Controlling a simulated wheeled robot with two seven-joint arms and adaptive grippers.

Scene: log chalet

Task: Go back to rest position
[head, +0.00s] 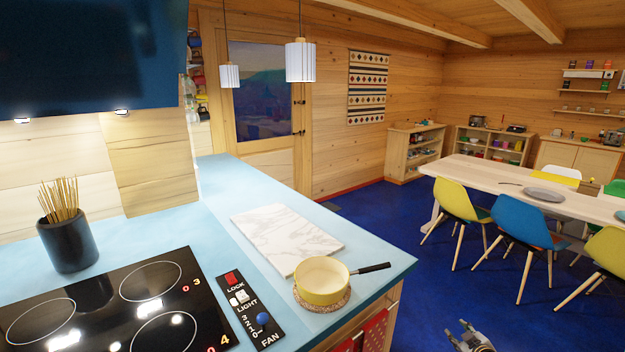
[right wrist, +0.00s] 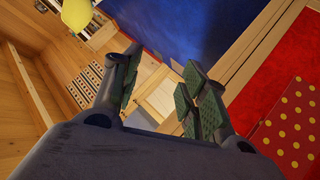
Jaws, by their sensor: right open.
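My right gripper (head: 470,337) shows at the bottom edge of the head view, in front of the counter's right end and over the blue floor. In the right wrist view its two fingers (right wrist: 160,95) stand apart with nothing between them. The gripper is open and empty. It is clear of the counter and touches nothing that I can see. My left gripper is in neither view.
A yellow pan (head: 322,281) sits on a woven trivet at the counter's (head: 222,258) right end, handle (head: 372,268) pointing right. A marble board (head: 285,238) lies behind it. The cooktop (head: 120,300) is at left. Chairs (head: 525,235) and a table (head: 500,180) stand right.

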